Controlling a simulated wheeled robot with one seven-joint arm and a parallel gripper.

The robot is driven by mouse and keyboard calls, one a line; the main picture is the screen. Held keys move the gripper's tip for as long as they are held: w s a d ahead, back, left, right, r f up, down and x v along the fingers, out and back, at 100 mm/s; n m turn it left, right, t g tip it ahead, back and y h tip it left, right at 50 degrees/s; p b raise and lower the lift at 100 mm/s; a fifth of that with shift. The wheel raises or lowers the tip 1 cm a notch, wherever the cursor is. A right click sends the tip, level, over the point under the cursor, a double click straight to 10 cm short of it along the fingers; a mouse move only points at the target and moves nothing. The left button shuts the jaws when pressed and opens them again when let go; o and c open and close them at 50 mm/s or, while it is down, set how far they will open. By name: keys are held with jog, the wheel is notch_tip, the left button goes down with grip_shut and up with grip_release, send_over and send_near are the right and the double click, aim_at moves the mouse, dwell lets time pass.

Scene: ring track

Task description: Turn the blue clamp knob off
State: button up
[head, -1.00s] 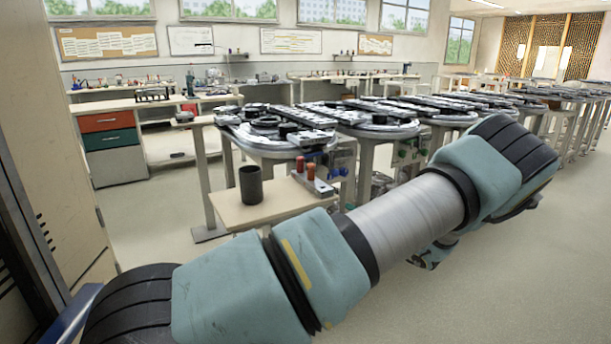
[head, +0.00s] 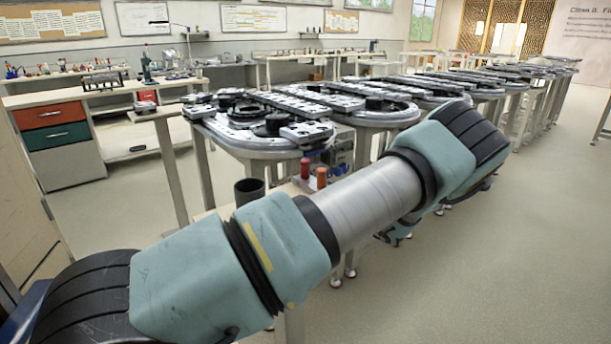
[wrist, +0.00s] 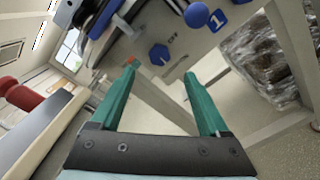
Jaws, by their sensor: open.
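In the wrist view a blue hexagonal knob (wrist: 159,54) sits on a pale panel under a track table, with small dark lettering beside it. A round blue ball-shaped knob (wrist: 197,15) is farther up and right, next to a blue label (wrist: 217,20) marked 1. I cannot tell for certain which one is the clamp knob. My gripper (wrist: 161,72) is open with green fingers. The hexagonal knob appears between and beyond the fingertips, with nothing held. In the head view my arm hides most of the panel, and neither knob can be made out.
Ring track tables (head: 262,150) run in a row to the back right. A wrapped bundle (wrist: 262,62) is under the table. The floor at right is clear.

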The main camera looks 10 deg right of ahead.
jog(key=p+x, duration=0.1)
jog(key=x, duration=0.9)
jog(key=shift+p, duration=0.3)
grip_shut()
